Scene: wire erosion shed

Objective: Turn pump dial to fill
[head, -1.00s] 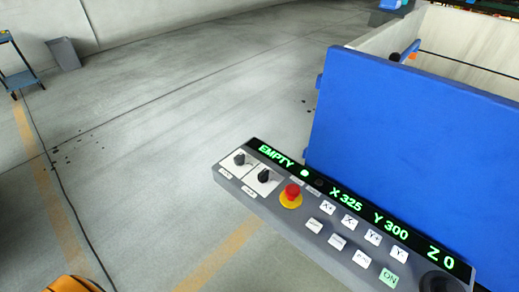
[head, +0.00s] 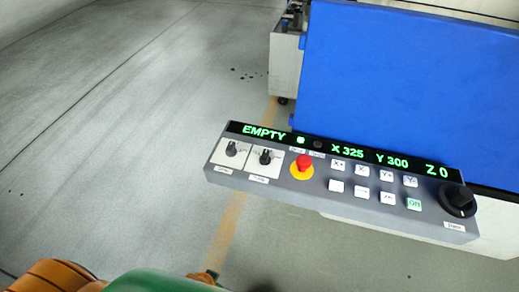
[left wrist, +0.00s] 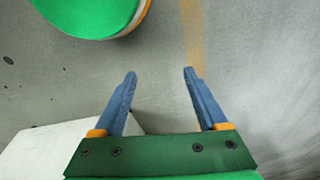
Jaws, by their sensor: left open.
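The grey control panel (head: 330,207) sits in front of the blue machine. Its display (head: 375,159) reads EMPTY, X 325, Y 300, Z 0, with a green lamp lit beside EMPTY. Two small black dials on white plates, a left one (head: 231,149) and a right one (head: 265,157), stand at the panel's left end. A larger black knob (head: 459,199) is at the right end. The labels are too small to read, so I cannot tell which is the pump dial. My left gripper (left wrist: 160,72) is open and empty over the floor, away from the panel. My right gripper is out of view.
A red emergency button (head: 303,163) on a yellow base stands right of the small dials, followed by several white keys and a green ON key (head: 414,204). The blue machine panel (head: 410,90) rises behind. Floor left of the panel is clear.

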